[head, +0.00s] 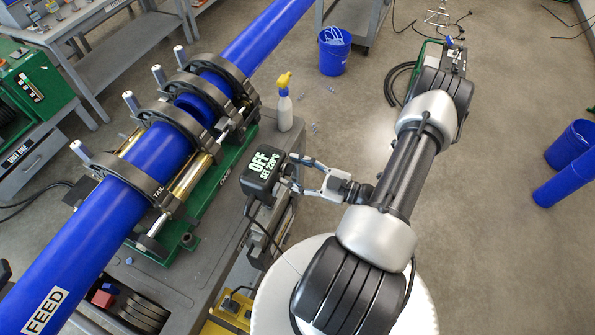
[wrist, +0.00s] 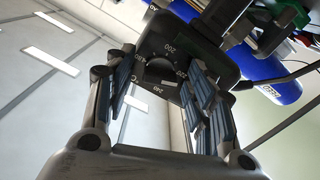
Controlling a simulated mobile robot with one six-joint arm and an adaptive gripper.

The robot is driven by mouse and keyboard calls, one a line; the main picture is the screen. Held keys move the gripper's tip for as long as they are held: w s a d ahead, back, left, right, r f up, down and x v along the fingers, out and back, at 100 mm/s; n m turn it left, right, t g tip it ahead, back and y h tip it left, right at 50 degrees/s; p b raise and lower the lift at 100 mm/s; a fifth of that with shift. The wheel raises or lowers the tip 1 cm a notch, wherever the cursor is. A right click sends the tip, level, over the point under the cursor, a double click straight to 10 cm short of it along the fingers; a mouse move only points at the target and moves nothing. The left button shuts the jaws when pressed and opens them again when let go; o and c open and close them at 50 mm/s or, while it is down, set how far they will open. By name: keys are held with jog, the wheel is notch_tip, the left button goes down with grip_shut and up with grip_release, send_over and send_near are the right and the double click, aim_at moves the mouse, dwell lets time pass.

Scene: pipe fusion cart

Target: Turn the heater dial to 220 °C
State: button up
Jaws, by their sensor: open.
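The heater's black control box (head: 264,172) stands at the near edge of the cart, and its display reads "OFF" and "SET 220°C". In the wrist view its face carries a dark round dial (wrist: 160,69) with temperature numbers around it; the dial's pointer is too dark to read. My gripper (head: 297,175) is at the box's right side. In the wrist view my open gripper (wrist: 157,82) has its two fingers on either side of the dial face. I cannot tell whether a fingertip touches the dial.
Blue pipes (head: 160,150) lie clamped in the fusion machine on the grey cart (head: 222,230). A spray bottle (head: 285,105) stands behind the box. A cable hangs below the box. Blue buckets (head: 333,52) stand on the floor.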

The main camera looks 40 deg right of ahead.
jog(key=v, duration=1.2)
